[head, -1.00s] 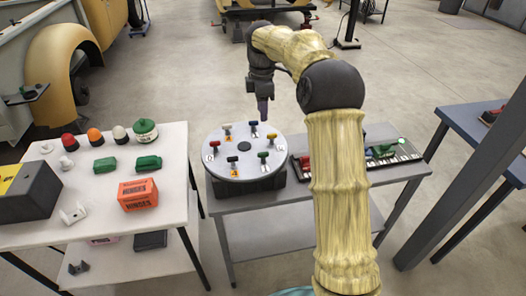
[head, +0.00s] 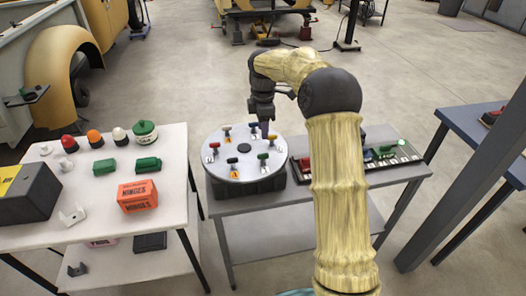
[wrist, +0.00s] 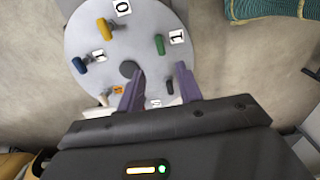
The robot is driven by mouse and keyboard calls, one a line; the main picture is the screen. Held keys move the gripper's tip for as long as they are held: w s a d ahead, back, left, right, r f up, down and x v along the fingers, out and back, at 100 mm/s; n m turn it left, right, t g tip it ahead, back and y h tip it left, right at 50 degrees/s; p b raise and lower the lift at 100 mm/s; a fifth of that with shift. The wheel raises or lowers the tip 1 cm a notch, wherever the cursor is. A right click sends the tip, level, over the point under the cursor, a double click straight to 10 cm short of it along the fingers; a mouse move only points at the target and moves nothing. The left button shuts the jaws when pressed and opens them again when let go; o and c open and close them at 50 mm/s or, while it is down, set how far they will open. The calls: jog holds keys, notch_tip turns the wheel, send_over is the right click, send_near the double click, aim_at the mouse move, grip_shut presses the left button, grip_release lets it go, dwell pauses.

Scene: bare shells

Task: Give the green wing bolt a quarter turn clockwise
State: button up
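The green wing bolt (wrist: 159,44) stands on a round grey disc (wrist: 85,20) in the wrist view, beside a white label marked 1. My gripper (wrist: 160,86) is open, its two purple fingers apart with nothing between them. The green bolt lies beyond the fingertips, apart from them. In the head view, my gripper (head: 264,132) hangs over the far right part of the disc (head: 225,141). Several small coloured wing bolts show there, too small to single out the green one surely.
Yellow (wrist: 104,28) and blue (wrist: 79,63) wing bolts and a dark central knob (wrist: 129,69) stand on the disc. A tray of coloured parts (head: 405,158) lies to its right. The white table (head: 80,216) at left holds an orange box (head: 137,196).

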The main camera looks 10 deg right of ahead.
aim_at(263, 154)
notch_tip(263, 154, down, 10)
jog(key=shift+f+p, duration=0.15)
jog(key=shift+p, duration=0.15)
grip_shut()
